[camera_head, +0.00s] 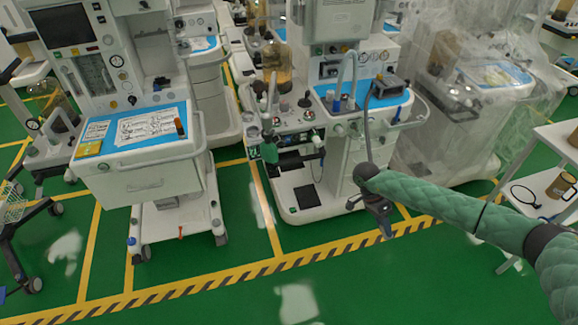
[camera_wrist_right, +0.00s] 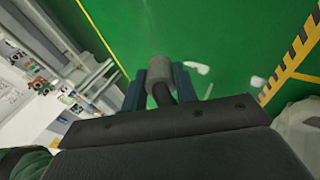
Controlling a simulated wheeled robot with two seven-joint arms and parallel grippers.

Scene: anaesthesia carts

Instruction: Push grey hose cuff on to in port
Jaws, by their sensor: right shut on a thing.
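My right gripper (camera_head: 380,212) hangs in front of the middle anaesthesia machine, at the end of my green-sleeved arm, above the floor. In the right wrist view the fingers (camera_wrist_right: 172,88) are shut on the grey hose cuff (camera_wrist_right: 160,94), whose round end points away from the wrist. A dark grey hose (camera_head: 367,115) runs from the machine's top right down to this gripper. The in port cannot be picked out for sure among the small fittings on the machine's front (camera_head: 310,137). My left gripper is not in view.
The middle machine (camera_head: 310,200) has a blue top, a pale looped hose (camera_head: 345,75) and a low base. Another cart (camera_head: 150,175) stands to the left, a plastic-draped one (camera_head: 450,110) to the right. A white shelf (camera_head: 558,150) is far right. Green floor in front is clear.

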